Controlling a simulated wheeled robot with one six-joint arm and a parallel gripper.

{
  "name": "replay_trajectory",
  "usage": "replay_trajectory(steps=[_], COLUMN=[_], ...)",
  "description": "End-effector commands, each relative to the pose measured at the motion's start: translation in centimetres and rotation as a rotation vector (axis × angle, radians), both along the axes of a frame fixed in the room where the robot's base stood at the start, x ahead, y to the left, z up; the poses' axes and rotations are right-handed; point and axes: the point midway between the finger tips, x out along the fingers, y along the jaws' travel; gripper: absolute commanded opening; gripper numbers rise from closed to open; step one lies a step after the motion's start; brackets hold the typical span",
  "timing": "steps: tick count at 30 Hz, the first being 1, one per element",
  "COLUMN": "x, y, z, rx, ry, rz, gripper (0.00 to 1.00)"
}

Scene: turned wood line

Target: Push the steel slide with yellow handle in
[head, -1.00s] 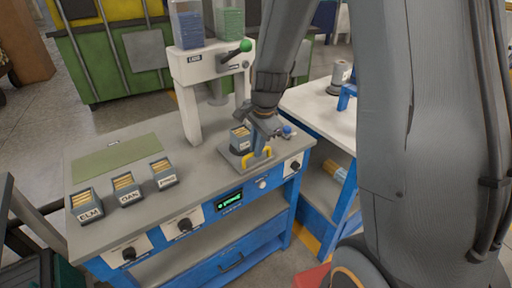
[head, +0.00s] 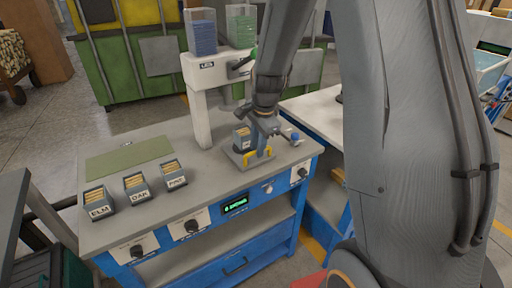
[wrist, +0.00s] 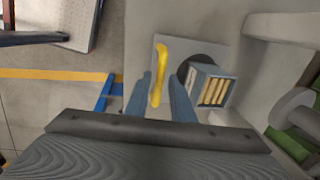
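The steel slide (head: 234,160) is a flat plate on the bench under the press, with a yellow handle (head: 264,155) at its front edge. It also shows in the wrist view (wrist: 165,40), with the handle (wrist: 159,75) upright in the picture. A small grey box with wood pieces (head: 241,139) sits on the slide, and in the wrist view (wrist: 211,87) it stands on a dark round spot. My gripper (head: 262,143) is down at the handle. In the wrist view its two fingers (wrist: 160,86) are apart, one on each side of the handle, with a visible gap.
The white press (head: 201,105) with a green-knobbed lever stands behind the slide. Boxes marked ELM (head: 99,211), OAK (head: 138,195) and a third (head: 174,181) stand at the bench's left. Knobs and a lit display (head: 235,207) line the front. A blue-topped knob (head: 295,137) is close right of my gripper.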

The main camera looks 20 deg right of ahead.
Motion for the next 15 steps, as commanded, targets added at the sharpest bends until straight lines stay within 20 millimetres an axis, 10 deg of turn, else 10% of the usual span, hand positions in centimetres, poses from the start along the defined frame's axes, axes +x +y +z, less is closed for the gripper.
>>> replay_trajectory(steps=[15], x=[-0.2], y=[0.0], z=[1.4], rx=[0.0], ry=[-0.003], rz=[0.001], gripper=[0.29])
